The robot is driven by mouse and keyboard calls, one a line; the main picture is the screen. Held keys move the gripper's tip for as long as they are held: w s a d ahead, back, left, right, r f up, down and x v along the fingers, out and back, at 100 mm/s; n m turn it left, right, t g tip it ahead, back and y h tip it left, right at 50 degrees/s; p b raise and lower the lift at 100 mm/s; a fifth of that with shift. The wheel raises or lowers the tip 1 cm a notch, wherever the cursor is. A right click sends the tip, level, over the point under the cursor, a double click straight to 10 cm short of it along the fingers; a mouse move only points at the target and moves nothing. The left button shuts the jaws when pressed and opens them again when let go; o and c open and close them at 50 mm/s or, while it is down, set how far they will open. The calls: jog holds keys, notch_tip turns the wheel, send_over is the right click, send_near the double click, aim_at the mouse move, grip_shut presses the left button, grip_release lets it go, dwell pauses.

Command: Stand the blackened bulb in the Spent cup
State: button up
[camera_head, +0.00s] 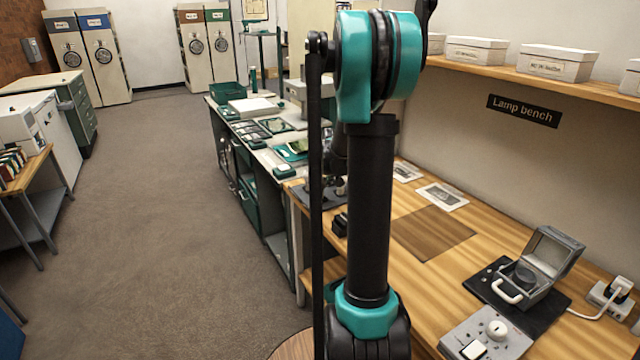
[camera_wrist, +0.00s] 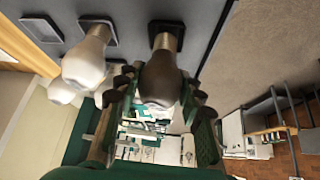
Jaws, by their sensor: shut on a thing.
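The blackened bulb (camera_wrist: 161,78) is dark brown glass with a pale metallic collar. My gripper (camera_wrist: 158,92) is shut on its glass, one finger on each side in the wrist view. The bulb's base end meets a dark square holder (camera_wrist: 167,30) on a grey surface; I cannot tell whether it is seated in it. A white bulb (camera_wrist: 86,64) stands at a neighbouring square holder (camera_wrist: 97,24), with more white glass behind it. Another square holder (camera_wrist: 42,30) looks empty. No Spent label is readable. In the head view my arm hides most of the gripper and bulb.
The wooden lamp bench (camera_head: 405,270) carries a grey rack (camera_head: 312,192) beside my arm, a small black object (camera_head: 340,225) and printed cards (camera_head: 442,196). An open grey case (camera_head: 545,260) and a switch panel (camera_head: 487,335) stand at right. The middle right of the bench is clear.

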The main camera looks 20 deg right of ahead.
jog(key=shift+f, duration=0.55)
dwell(0.8)
jog(key=o, duration=0.9)
jog(key=shift+c, duration=0.2)
jog(key=v, duration=1.1)
